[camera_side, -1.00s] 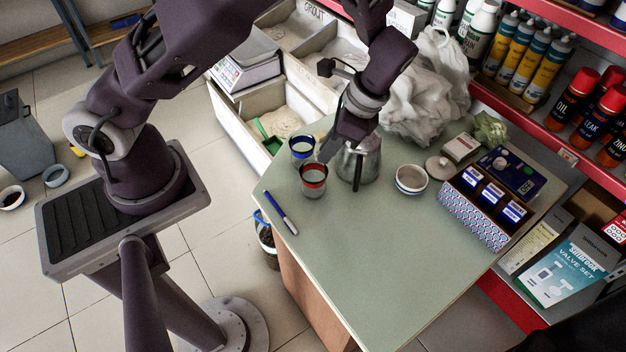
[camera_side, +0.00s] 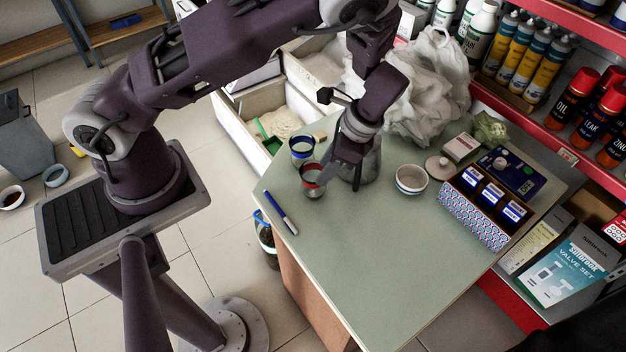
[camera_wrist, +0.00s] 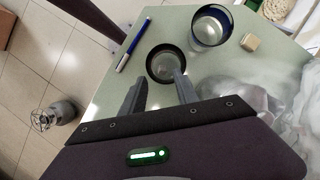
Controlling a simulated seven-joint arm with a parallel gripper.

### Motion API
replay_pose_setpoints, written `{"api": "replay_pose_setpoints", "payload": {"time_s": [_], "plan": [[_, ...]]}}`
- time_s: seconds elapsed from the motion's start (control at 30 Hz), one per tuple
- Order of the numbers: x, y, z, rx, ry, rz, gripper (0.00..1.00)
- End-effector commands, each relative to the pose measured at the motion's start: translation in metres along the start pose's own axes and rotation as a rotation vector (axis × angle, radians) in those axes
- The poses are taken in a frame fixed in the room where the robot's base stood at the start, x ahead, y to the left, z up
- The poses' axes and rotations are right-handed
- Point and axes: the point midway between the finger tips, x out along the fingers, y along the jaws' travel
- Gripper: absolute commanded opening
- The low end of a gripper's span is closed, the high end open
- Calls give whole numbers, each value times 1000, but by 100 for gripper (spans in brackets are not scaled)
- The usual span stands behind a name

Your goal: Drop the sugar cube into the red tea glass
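The red-rimmed tea glass (camera_side: 311,184) stands on the green table, left of the metal pot. In the wrist view the glass (camera_wrist: 162,66) is just beyond my fingertips, its rim looking dark. My gripper (camera_wrist: 158,82) is open, with nothing visible between its fingers. In the side view my gripper (camera_side: 340,183) is close above and right of the glass, its left finger overlapping the rim. A small beige cube (camera_wrist: 250,43), seemingly the sugar cube, lies beside the blue-rimmed glass (camera_wrist: 211,26). The red glass's contents are unclear.
The blue-rimmed glass also shows in the side view (camera_side: 302,150), behind the red one. A metal pot (camera_side: 371,166) stands close behind my gripper. A pen (camera_side: 281,211) lies near the left edge. A bowl (camera_side: 411,180) is to the right. The front table area is clear.

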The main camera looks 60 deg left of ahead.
Motion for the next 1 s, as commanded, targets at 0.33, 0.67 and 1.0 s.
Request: {"api": "replay_pose_setpoints", "payload": {"time_s": [0.33,0.67,1.0], "plan": [[-34,-1,-2,2,7,-2,37],[-71,0,0,0,1,-1,37],[-112,9,20,-106,120,71,37]]}}
